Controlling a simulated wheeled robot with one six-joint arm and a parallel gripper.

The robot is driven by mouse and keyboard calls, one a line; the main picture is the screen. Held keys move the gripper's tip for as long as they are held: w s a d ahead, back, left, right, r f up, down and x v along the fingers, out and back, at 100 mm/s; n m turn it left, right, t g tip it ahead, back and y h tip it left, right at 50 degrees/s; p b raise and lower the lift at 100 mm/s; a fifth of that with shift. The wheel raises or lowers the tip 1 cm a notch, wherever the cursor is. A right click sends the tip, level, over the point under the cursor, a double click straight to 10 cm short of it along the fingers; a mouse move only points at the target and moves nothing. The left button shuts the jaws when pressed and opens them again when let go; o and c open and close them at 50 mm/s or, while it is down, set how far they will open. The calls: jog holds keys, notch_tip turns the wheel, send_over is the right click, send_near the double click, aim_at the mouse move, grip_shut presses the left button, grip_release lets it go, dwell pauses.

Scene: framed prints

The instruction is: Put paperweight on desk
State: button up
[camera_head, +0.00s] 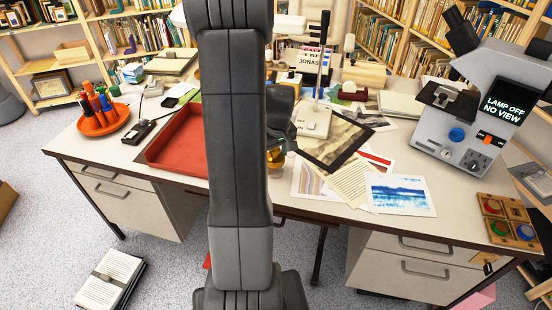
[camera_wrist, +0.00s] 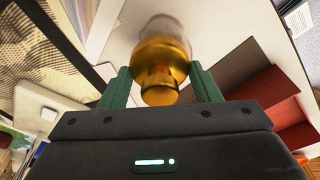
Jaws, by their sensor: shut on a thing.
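The paperweight, a shiny brass-coloured round piece (camera_wrist: 162,72) with a stepped, narrower near end and a blurred pale far end, sits between the green fingers of my gripper (camera_wrist: 160,68). The fingers are shut on it. In the head view my gripper (camera_head: 284,128) is partly hidden behind my arm, and a bit of the brass piece (camera_head: 275,157) shows below it, low over the desk (camera_head: 108,155). I cannot tell whether it touches the desktop. The pale desktop also shows behind it in the wrist view (camera_wrist: 220,30).
A red tray (camera_head: 180,140) lies just left of my gripper. Prints and papers (camera_head: 350,182), including a dark framed print (camera_head: 335,143), lie to the right. An orange pen dish (camera_head: 103,120) is far left and a grey microscope (camera_head: 465,125) far right. Bare desktop shows at the front left.

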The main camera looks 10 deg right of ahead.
aim_at(275, 156)
jog(key=shift+f, duration=1.7)
jog(key=shift+f, duration=0.15)
jog(key=o, duration=1.3)
jog(key=r, duration=0.4)
jog(key=s+r, duration=0.1)
jog(key=r, duration=0.7)
jog(key=shift+s+d+p, duration=0.3)
jog(key=shift+s, duration=0.1)
